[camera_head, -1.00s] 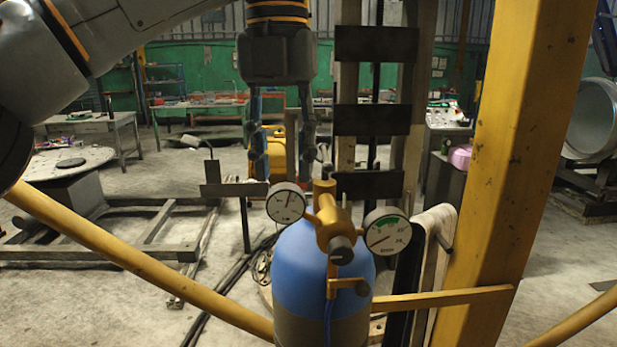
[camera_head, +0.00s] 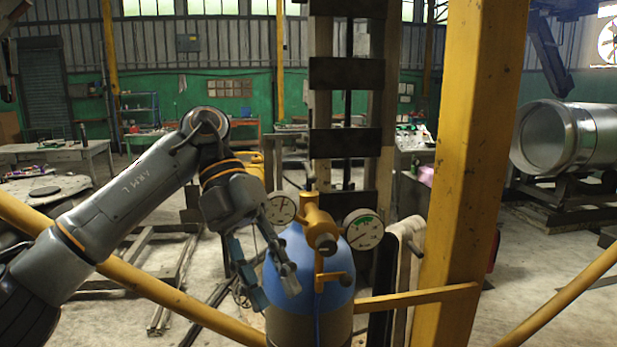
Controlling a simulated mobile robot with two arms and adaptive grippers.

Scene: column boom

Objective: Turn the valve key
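A gas cylinder (camera_head: 335,290) with a blue top stands upright at the lower middle. A brass regulator (camera_head: 318,225) sits on top, between a left gauge (camera_head: 281,208) and a right gauge (camera_head: 364,230). A small brass handle (camera_head: 337,277), which looks like the valve key, hangs below the regulator at the front of the cylinder. My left gripper (camera_head: 274,293) points down at the cylinder's left front side, left of the handle. Its two fingers are apart with nothing seen between them. Whether they touch the cylinder I cannot tell. My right gripper is not in view.
A thick yellow post (camera_head: 462,160) stands right of the cylinder. Yellow bars (camera_head: 180,300) run low on both sides. A dark-plated column (camera_head: 345,75) rises behind the cylinder. Work tables (camera_head: 70,155) and a big metal drum (camera_head: 560,138) stand farther back.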

